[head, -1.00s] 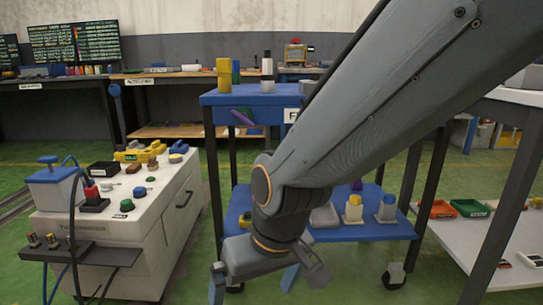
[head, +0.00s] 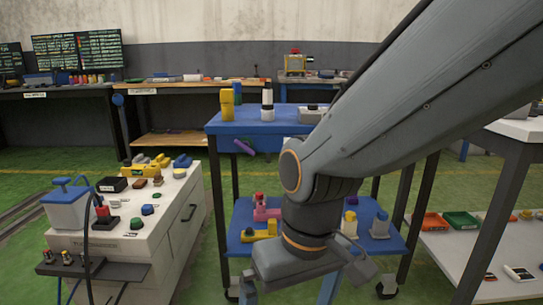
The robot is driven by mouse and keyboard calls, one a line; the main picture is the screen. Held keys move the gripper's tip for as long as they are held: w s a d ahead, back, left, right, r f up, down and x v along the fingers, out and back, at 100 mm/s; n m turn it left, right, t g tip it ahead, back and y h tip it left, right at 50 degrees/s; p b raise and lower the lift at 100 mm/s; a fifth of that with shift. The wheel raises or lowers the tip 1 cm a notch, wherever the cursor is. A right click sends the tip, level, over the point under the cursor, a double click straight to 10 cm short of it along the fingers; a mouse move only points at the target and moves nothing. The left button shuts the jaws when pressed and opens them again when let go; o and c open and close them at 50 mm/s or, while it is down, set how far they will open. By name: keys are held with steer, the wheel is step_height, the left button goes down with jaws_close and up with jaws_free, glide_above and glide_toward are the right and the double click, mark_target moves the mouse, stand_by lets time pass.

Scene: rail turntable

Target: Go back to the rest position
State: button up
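My gripper (head: 289,290) hangs pointing down at the bottom centre of the head view, below my grey arm. Its two blue-grey fingers stand well apart, and I see nothing between them, though their tips run close to the lower edge of the picture. It is in front of the blue trolley (head: 222,213), and my wrist hides part of the trolley's lower shelf.
The white cabinet (head: 166,243) with buttons and a blue box (head: 65,208) stands at left. Yellow and white-black items stand on the trolley's top. A pink piece (head: 266,209) is on its lower shelf. A white table (head: 445,260) with red and green trays is at right.

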steer(key=s+d+r+m+p, duration=0.1)
steer(key=d+r+m+p, duration=0.1)
steer(key=d+r+p, duration=0.6)
steer(key=d+r+m+h+p, duration=0.1)
steer(key=d+r+m+p, duration=0.2)
steer(key=d+r+p, duration=0.5)
step_height(320, 180, up, 6)
steer(key=p, duration=1.1)
steer(key=shift+s+d+f, duration=0.2)
steer(key=shift+s+d, duration=0.05)
steer(key=shift+s, duration=0.15)
